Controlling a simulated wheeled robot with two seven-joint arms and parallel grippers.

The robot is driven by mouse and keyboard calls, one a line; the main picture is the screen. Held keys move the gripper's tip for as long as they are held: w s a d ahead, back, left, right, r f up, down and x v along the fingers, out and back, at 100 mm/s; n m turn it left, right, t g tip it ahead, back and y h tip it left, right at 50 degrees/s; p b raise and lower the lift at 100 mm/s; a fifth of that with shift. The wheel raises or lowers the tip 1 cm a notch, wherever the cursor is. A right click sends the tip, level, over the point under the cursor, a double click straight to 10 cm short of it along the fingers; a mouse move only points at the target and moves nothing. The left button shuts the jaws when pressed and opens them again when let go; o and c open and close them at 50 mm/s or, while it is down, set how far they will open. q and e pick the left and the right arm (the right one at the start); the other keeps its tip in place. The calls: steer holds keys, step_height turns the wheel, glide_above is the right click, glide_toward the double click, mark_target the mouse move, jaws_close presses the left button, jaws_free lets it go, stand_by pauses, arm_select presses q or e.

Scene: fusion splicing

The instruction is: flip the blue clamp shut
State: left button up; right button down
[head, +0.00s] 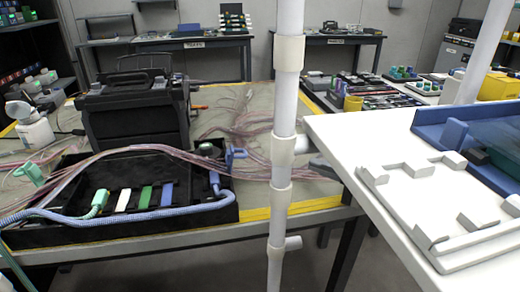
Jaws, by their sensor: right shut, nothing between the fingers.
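The blue clamp (235,156) stands up at the right rim of the black tray (120,234) on the mat-covered table. Its upper part looks raised and open. A thick blue cable (140,216) runs along the front of the tray, and a blue connector (214,181) sits near its right end. A green clamp (29,173) stands raised at the tray's left. I cannot make out either of my grippers, and nothing of mine visibly touches the blue clamp.
A white upright pole (282,120) stands just right of the tray. A white table (345,135) with a blue tray (428,121) is at the right. A black case (133,115) stands behind the black tray. Loose pink fibres (240,112) lie across the mat.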

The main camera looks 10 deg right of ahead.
steer(key=shift+s, duration=0.15)
steer(key=x, duration=0.9)
steer(key=shift+w+a, duration=0.15)
steer(key=shift+w, duration=0.05)
steer(key=a, duration=0.1)
steer(key=a+p, duration=0.1)
steer(key=a, duration=0.1)
steer(key=shift+w+a, duration=0.2)
steer(key=shift+a, duration=0.5)
